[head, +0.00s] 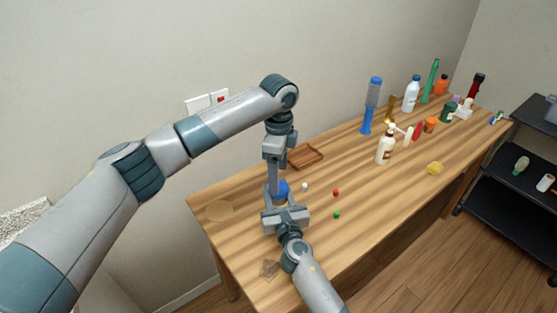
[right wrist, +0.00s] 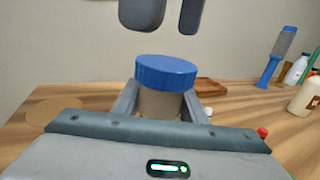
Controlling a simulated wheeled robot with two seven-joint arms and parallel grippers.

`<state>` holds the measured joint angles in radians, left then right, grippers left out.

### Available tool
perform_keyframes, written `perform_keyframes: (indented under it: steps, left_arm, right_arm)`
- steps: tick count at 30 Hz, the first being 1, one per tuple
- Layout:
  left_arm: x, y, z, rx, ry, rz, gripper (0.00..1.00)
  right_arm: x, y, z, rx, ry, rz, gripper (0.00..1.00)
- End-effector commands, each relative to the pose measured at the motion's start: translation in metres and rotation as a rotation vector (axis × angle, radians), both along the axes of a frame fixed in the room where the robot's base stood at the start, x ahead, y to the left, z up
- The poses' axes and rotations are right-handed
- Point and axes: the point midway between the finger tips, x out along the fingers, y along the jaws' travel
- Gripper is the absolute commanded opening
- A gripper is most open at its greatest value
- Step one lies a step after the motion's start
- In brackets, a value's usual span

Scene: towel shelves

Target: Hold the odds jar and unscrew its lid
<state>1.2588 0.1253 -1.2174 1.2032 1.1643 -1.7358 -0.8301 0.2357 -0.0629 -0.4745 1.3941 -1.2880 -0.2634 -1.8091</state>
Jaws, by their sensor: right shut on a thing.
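The odds jar (right wrist: 160,104) is a tan-brown jar with a ribbed blue lid (right wrist: 165,71). It stands upright near the left end of the wooden table. The lid also shows in the head view (head: 283,188), partly hidden by my left gripper. My right gripper (right wrist: 163,108) is shut on the jar's body, one finger on each side, below the lid. My left gripper (head: 273,184) points down from above. In the right wrist view its two dark fingers (right wrist: 172,14) hang above the lid, apart from each other and clear of it.
A brown tray (head: 305,156) lies behind the jar. A white, a red (head: 336,192) and a green (head: 337,214) small item lie to its right. A round tan disc (head: 219,211) lies left. Several bottles, including a white pump bottle (head: 384,151), stand farther right.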

Motion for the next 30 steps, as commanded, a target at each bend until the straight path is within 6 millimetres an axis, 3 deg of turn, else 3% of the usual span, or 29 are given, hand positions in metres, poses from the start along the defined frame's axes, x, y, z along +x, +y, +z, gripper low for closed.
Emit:
perform_keyframes:
  steps: [3,9,21,27,30]
  left_arm:
    - [-0.001,0.000,-0.018,0.000,0.002,0.001,0.68]
    - [0.000,0.000,-0.035,-0.001,0.001,0.000,0.68]
    - [0.000,0.000,-0.040,-0.001,0.000,-0.001,0.68]
    - [0.000,0.000,-0.039,-0.001,0.000,-0.001,0.25]
    - [0.000,0.000,-0.039,-0.001,0.000,-0.001,0.25]
  right_arm:
    - [0.000,0.000,0.000,0.000,0.000,0.000,0.16]
    - [0.000,0.000,0.000,0.000,0.000,0.000,0.16]
    - [0.000,0.000,0.000,0.000,0.000,0.000,0.16]
    - [0.000,0.000,0.000,0.000,0.000,0.000,0.16]
    - [0.000,0.000,0.000,0.000,0.000,0.000,0.16]
